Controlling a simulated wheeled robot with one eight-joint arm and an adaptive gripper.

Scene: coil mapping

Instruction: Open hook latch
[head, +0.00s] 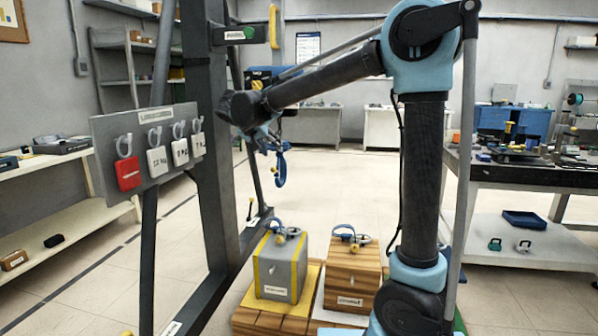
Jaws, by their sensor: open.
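My arm reaches left from its shoulder, and my gripper (266,143) hangs at its end beside the dark upright frame. It is small and partly hidden by my wrist, so its fingers are hard to make out. A blue curved hook (281,168) shows just right of and below my gripper. I cannot tell whether the two touch, or make out the latch on the hook. Below, a grey block with yellow edges (280,268) and a wooden block (352,273) each carry blue and yellow fittings on top.
The dark frame (212,150) stands close to my wrist on the left. A grey panel (145,150) with several padlock-like tags is fixed to it. A dark worktable (520,172) stands at right behind my arm. Open floor (330,175) lies beyond the blocks.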

